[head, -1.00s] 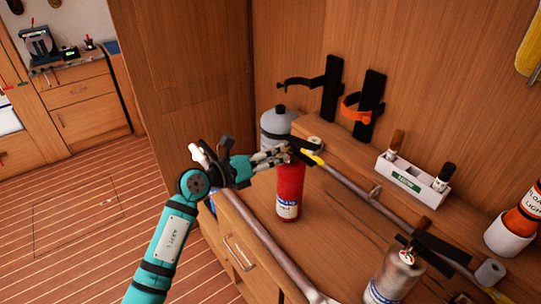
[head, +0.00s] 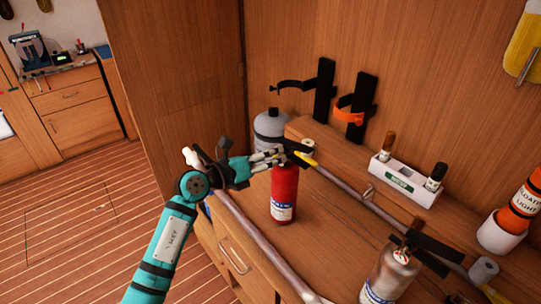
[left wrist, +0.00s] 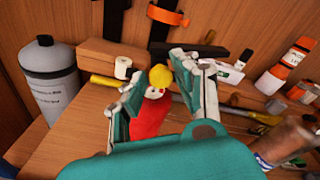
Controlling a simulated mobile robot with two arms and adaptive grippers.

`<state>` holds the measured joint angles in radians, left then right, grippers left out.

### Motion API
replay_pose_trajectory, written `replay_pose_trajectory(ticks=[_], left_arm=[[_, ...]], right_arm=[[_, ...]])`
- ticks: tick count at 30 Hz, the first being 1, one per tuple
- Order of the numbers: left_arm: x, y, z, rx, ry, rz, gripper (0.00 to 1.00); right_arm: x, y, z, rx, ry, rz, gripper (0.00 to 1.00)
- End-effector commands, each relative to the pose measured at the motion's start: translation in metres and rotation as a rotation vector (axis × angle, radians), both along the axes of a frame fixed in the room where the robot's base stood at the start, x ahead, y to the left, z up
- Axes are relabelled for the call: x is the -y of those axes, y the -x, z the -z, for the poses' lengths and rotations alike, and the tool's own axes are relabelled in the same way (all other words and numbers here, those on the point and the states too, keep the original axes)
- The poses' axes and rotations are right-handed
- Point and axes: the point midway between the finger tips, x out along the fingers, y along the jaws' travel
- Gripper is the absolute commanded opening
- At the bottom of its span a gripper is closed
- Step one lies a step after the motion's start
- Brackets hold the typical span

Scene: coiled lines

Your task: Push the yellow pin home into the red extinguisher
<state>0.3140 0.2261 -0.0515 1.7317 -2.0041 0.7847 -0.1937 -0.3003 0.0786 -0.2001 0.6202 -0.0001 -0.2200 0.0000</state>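The red extinguisher (head: 285,185) stands upright on the wooden counter, its black head partly hidden by my left gripper (head: 275,156) in the head view. In the left wrist view its red body (left wrist: 150,118) shows below my left gripper's fingers (left wrist: 160,85). The yellow pin (left wrist: 160,77) shows as a rounded yellow end at the extinguisher's top, between the two fingers. The fingers stand apart with gaps beside it; I cannot tell whether one touches it. How deep the pin sits is hidden. My right gripper is not in view.
A grey cylinder (head: 270,124) stands close behind the red extinguisher. A silver extinguisher (head: 388,275) stands at front right. Black wall brackets (head: 361,110), one with an orange strap, a white holder (head: 404,182) and a rail (head: 345,183) are nearby. Bare counter lies right of the red extinguisher.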

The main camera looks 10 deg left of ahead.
Motion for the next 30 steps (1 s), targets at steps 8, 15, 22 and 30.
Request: replay_pose_trajectory(ticks=[8, 15, 22, 30], left_arm=[[0.0, 0.0, 0.0, 0.0, 0.0, 0.0, 0.44], [0.0, 0.0, 0.0, 0.0, 0.0, 0.0, 0.66], [-0.002, 0.002, 0.0, -0.002, 0.0, 0.0, 0.66], [-0.018, 0.028, 0.0, -0.002, -0.002, -0.001, 0.66]], right_arm=[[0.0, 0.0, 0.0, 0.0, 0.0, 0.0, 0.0], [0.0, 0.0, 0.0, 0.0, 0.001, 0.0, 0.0], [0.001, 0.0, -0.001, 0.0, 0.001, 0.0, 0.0], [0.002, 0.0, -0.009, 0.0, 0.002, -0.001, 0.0]])
